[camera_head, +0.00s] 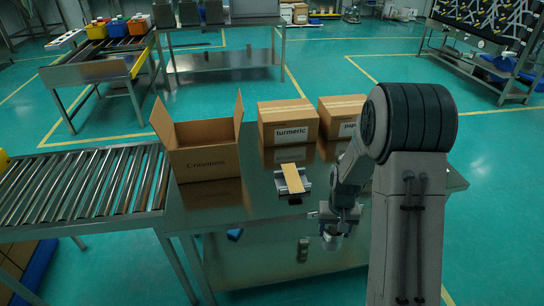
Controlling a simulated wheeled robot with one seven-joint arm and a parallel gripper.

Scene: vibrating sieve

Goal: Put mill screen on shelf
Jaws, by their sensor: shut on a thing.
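My gripper (335,226) is at the front right edge of the steel table, pointing down. It is shut on a small grey, round-looking metal piece (333,241), which may be the mill screen; the gripper hides part of it, so I cannot be sure. The held piece appears in front of the table's lower shelf (270,268). That shelf is shiny metal and carries a small dark-and-pale item (303,250) and a blue item (235,234). I cannot tell how far the held piece is from the shelf.
On the table top (225,215) stand an open carton (205,160), a "turmeric" box (288,122) and another closed box (340,112). A metal holder with a tan strip (292,180) lies near the middle. A roller conveyor (80,190) adjoins on the left.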

